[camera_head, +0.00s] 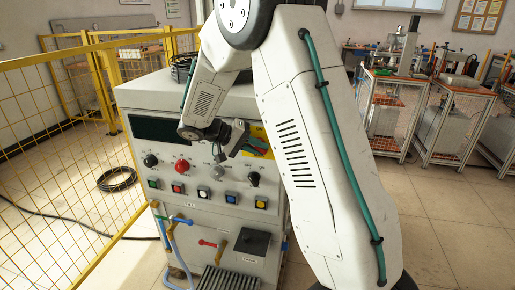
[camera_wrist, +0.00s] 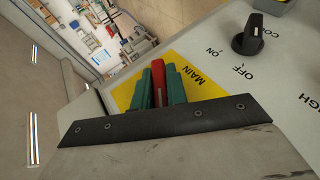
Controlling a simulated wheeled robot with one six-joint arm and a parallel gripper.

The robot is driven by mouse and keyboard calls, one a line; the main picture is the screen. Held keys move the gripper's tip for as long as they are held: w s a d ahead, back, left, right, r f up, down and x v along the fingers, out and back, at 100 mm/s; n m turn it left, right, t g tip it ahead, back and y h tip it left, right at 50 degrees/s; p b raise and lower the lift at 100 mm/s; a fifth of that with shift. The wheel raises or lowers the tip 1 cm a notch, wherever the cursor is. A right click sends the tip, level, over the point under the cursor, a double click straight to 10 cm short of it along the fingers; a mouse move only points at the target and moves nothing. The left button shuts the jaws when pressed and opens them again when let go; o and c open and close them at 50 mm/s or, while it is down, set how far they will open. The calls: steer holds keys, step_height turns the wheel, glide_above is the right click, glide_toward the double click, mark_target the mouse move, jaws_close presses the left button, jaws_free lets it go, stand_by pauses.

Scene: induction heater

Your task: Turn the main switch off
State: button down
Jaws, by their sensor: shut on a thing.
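The main switch shows as a red handle (camera_wrist: 157,83) in the wrist view, on a yellow plate (camera_wrist: 192,72) marked MAIN. My gripper (camera_wrist: 159,88) has its green fingers on both sides of the red handle and is shut on it. In the head view the yellow plate (camera_head: 258,131) is at the upper right of the cabinet's front panel, partly behind my gripper (camera_head: 256,148). The switch's base and its exact position are mostly hidden by the fingers.
The white heater cabinet (camera_head: 185,100) carries a red button (camera_head: 182,166), black knobs (camera_head: 150,160) and a row of coloured buttons below. A black knob (camera_wrist: 254,34) marked ON and OFF is near the plate. A yellow fence (camera_head: 60,150) stands left.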

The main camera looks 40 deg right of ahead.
steer(key=shift+w+d+r, duration=0.1)
steer(key=shift+w+r, duration=0.15)
steer(key=c, duration=1.4)
jaws_free()
steer(key=shift+f, duration=0.1)
steer(key=v, duration=0.7)
steer(key=shift+a, duration=0.35)
